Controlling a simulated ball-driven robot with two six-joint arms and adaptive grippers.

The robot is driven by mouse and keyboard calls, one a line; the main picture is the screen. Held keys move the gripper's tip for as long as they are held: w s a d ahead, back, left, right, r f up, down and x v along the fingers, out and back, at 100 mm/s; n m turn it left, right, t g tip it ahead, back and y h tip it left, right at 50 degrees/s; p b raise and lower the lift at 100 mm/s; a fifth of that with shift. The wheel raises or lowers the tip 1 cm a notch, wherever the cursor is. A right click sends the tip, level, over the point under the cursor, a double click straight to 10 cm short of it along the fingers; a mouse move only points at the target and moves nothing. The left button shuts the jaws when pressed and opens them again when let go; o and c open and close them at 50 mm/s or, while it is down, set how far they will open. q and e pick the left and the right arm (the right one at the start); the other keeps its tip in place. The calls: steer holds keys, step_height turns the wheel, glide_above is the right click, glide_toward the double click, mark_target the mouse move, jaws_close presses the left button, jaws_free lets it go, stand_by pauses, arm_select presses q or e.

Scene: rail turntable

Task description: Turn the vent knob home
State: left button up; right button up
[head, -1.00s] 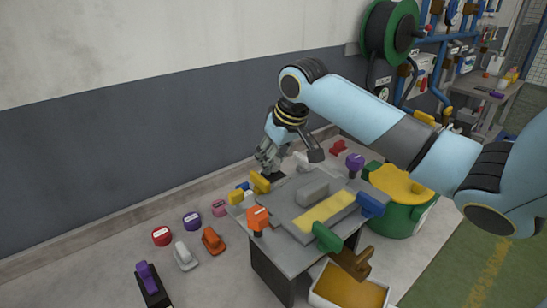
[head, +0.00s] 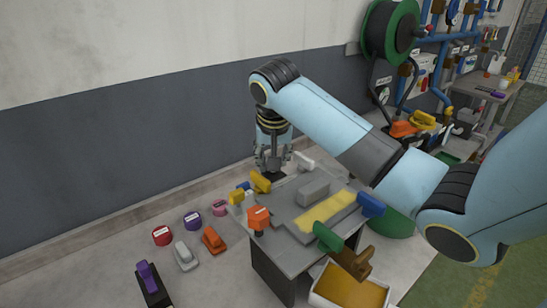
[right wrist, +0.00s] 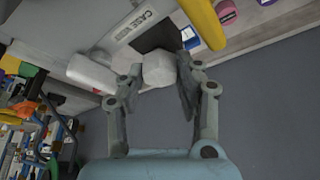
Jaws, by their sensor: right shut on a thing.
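A white knob (right wrist: 159,68) sits beside a dark square plate (right wrist: 155,35) in the right wrist view. The fingers of my right gripper (right wrist: 160,84) are on either side of it, and the gripper is shut on it. In the head view my right gripper (head: 272,165) points straight down at the back edge of the grey table (head: 270,245), over the dark plate (head: 273,177). The knob is hidden by the fingers there. I cannot read a vent label. My left gripper is not in view.
A yellow handle (head: 260,182) stands close beside the gripper, and a white handle (head: 304,162) lies on its other side. Orange (head: 258,218), blue (head: 371,205) and green (head: 327,237) handles line the table. Several loose knobs lie on the floor at left.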

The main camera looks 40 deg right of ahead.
steer(key=m+g+h, duration=0.1)
steer(key=m, duration=0.3)
steer(key=shift+w+a+m, duration=0.1)
steer(key=shift+m, duration=0.2)
steer(key=m+g, duration=0.1)
steer(key=m, duration=0.1)
steer(key=m+g, duration=0.1)
steer(key=m, duration=0.2)
steer(key=shift+w+g, duration=0.1)
steer(key=shift+g, duration=0.2)
steer(key=shift+m, duration=0.3)
steer(key=o, duration=1.1)
steer(key=shift+h, duration=0.3)
steer(key=shift+o, duration=0.2)
steer(key=v, duration=0.6)
steer(key=a, duration=1.1)
steer(key=shift+w+a+f, duration=0.3)
steer(key=shift+w+f, duration=0.05)
steer(key=shift+f, duration=0.05)
steer(key=shift+f, duration=0.1)
